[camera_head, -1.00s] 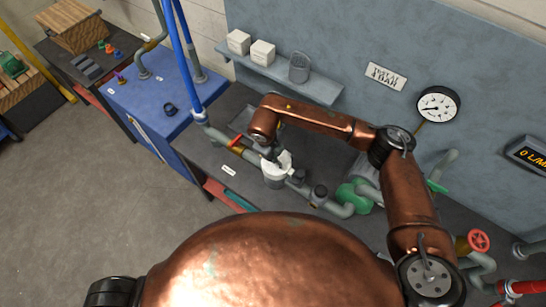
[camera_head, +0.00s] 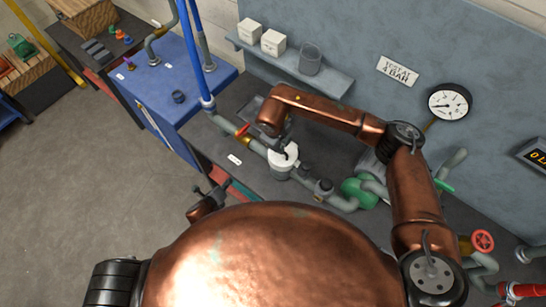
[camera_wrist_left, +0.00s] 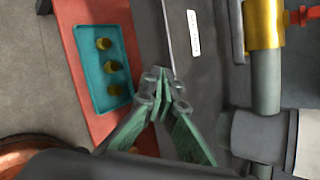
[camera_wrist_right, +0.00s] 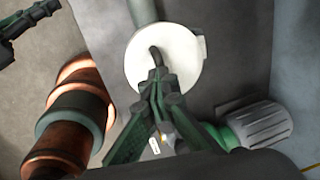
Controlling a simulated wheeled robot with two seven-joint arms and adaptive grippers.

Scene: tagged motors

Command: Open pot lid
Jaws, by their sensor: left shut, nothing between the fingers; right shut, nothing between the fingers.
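The pot (camera_head: 280,172) is a pale cylinder set in the grey pipe run on the bench. Its round white lid (camera_head: 291,158) is on top; the right wrist view shows the lid (camera_wrist_right: 138,65) as a white disc with a small tab at its edge and a dark curved handle (camera_wrist_right: 155,53). My right gripper (camera_wrist_right: 160,75) is shut and empty, its tips over the lid close to the handle; I cannot tell whether they touch. My left gripper (camera_wrist_left: 165,80) is shut and empty above the bench's front edge, left of the pot; it also shows in the head view (camera_head: 202,192).
A teal tray (camera_wrist_left: 97,90) with brass pieces lies on a red shelf below the bench edge. A red-handled valve (camera_head: 243,130) and pipes flank the pot. A shelf (camera_head: 300,68) and gauge (camera_head: 449,104) are behind. The floor at left is clear.

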